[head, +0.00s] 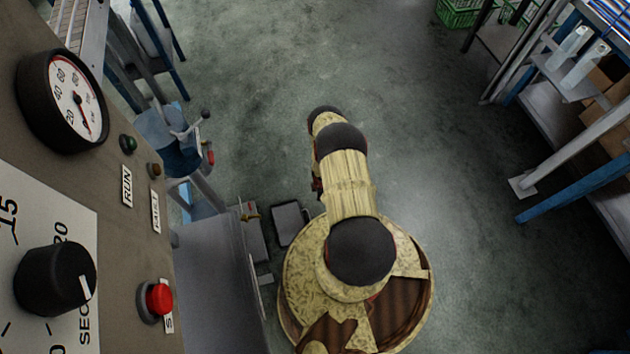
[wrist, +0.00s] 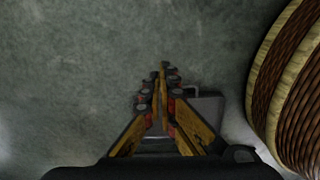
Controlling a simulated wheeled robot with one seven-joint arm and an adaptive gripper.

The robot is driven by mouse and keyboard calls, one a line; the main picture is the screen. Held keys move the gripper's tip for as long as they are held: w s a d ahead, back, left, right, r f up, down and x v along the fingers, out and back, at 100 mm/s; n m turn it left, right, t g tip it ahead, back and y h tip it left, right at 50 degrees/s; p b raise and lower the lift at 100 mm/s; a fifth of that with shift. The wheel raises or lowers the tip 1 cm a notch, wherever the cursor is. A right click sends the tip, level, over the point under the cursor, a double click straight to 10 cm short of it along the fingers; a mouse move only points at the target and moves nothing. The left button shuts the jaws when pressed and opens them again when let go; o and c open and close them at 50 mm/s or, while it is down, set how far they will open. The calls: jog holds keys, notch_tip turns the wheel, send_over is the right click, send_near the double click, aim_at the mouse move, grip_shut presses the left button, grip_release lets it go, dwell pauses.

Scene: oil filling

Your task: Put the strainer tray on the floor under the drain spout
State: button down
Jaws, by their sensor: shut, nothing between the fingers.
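The strainer tray (head: 291,223) is a small dark grey rectangular tray lying flat on the floor, just left of my base. The tray also shows in the wrist view (wrist: 208,112), right of and partly behind my fingers. My gripper (wrist: 162,68) is shut with its tips together and empty, pointing down over the floor. I cannot tell how far it is above the tray. The arm mostly hides the gripper in the head view.
The grey machine cabinet (head: 215,285) stands close on the left, with a control panel (head: 120,230) nearer the camera. A blue container on a stand (head: 168,140) is beyond it. Shelving (head: 570,110) lines the right side. The floor (head: 300,60) ahead is clear.

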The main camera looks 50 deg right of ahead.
aim_at(315, 217)
jog(key=s+f+b, duration=0.1)
jog(key=f+b, duration=0.1)
jog(key=f, duration=0.2)
jog(key=s+a+f+b, duration=0.1)
jog(key=f+b, duration=0.1)
jog(key=f, duration=0.2)
jog(key=s+a+f+b, duration=0.1)
jog(key=f+b, duration=0.1)
jog(key=f, duration=0.3)
jog(key=shift+f+b, duration=0.1)
jog(key=shift+b, duration=0.3)
jog(key=shift+w+a, duration=0.55)
jog(key=shift+a, duration=0.35)
jog(key=shift+w+a, duration=0.5)
jog(key=shift+a, duration=0.35)
